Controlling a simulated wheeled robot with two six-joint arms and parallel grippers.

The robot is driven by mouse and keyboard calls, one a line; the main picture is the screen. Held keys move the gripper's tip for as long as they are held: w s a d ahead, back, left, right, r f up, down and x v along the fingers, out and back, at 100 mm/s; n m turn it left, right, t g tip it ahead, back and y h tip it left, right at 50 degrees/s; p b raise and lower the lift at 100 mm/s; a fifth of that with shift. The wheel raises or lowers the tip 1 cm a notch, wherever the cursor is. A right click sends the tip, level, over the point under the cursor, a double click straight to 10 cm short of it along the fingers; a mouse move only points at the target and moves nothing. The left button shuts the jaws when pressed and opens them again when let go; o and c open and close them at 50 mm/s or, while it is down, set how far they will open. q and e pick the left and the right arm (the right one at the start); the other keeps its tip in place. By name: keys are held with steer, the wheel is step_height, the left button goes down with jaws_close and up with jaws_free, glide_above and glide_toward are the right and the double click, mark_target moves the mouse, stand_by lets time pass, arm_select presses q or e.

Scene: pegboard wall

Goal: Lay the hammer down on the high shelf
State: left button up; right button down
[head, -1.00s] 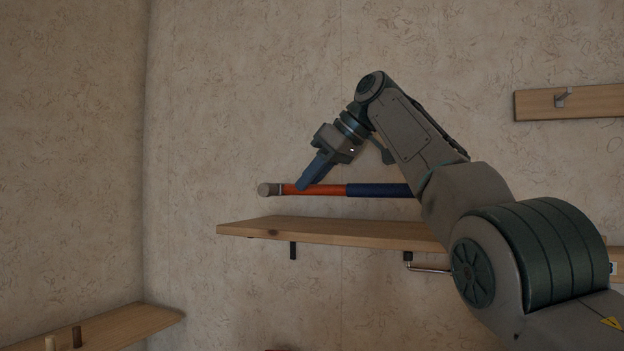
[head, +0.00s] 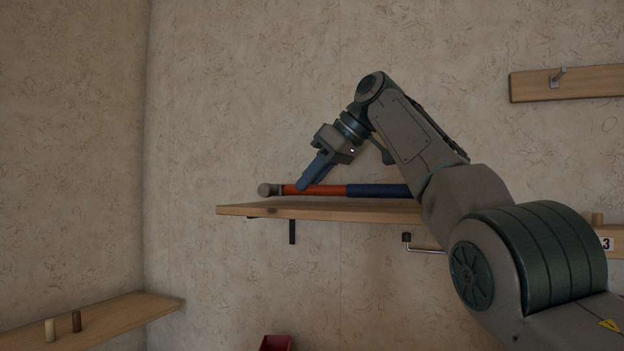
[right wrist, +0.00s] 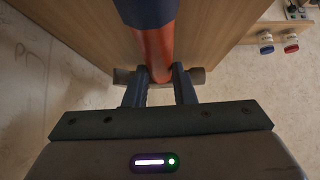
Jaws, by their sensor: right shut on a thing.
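The hammer (head: 375,190) has an orange and dark blue handle and a grey head at its left end. It lies level, just over the wooden high shelf (head: 320,211) in the head view; I cannot tell whether it touches the board. My right gripper (head: 307,184) is shut on the orange part of the handle near the head, reaching down from above right. In the right wrist view the fingers (right wrist: 160,80) are around the hammer handle (right wrist: 153,45), with the shelf board (right wrist: 95,40) behind it. My arm hides the shelf's right part. My left gripper is not in view.
A lower shelf (head: 130,316) with two small pegs is at the bottom left. A red bin (head: 275,343) shows at the bottom edge. A rail with a hook (head: 540,86) is at upper right. A bracket (head: 292,232) hangs below the high shelf. Left of the shelf is bare wall.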

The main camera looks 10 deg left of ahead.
steer(key=shift+f+b, duration=0.3)
steer(key=shift+f, duration=0.05)
stand_by(0.3)
steer(key=c, duration=1.1)
jaws_free()
steer(key=shift+s, duration=0.1)
steer(key=shift+f, duration=0.1)
steer(key=p+v, duration=0.2)
steer(key=v, duration=0.9)
